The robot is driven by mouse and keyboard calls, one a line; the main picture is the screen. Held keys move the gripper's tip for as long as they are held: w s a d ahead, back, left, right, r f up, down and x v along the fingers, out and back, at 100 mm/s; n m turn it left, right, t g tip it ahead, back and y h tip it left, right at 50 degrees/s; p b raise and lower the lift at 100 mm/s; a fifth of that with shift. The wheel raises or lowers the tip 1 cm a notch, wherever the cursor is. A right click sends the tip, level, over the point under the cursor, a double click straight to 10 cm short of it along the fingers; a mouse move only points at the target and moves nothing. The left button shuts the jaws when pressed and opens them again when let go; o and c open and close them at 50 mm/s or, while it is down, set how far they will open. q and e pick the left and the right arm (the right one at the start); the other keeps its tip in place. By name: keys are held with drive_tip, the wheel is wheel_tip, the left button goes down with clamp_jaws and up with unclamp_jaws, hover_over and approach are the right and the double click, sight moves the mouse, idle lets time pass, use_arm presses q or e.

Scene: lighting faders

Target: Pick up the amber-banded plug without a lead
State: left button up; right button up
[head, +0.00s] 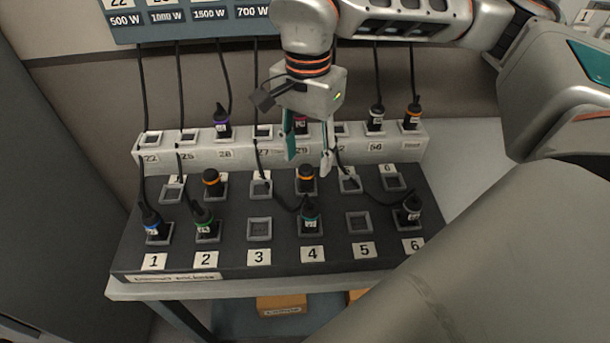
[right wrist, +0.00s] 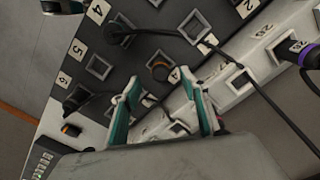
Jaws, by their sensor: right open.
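Two amber-banded black plugs without a visible lead stand upright in the back row of the dark board: one at left (head: 211,182) and one nearer the middle (head: 306,179). The middle one also shows in the right wrist view (right wrist: 160,69), just beyond the fingertips. A third amber-banded plug (head: 411,116), with a lead, stands at the right end of the raised white rail. My right gripper (head: 308,166) is open and empty, above and close behind the middle plug; its teal fingers also show in the right wrist view (right wrist: 161,82).
The dark board (head: 285,256) also holds blue- (head: 153,222), green- (head: 203,221) and teal-banded (head: 310,216) plugs with leads. Black leads hang from the wattage panel (head: 190,27) and cross near my gripper. Empty sockets (head: 259,229) lie between plugs.

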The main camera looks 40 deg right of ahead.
sight(306, 168)
wheel_tip(306, 168, down, 5)
drive_tip(key=shift+a+f+b, duration=0.1)
drive_tip(key=shift+f+b, duration=0.05)
drive_tip(key=shift+b, duration=0.2)
clamp_jaws()
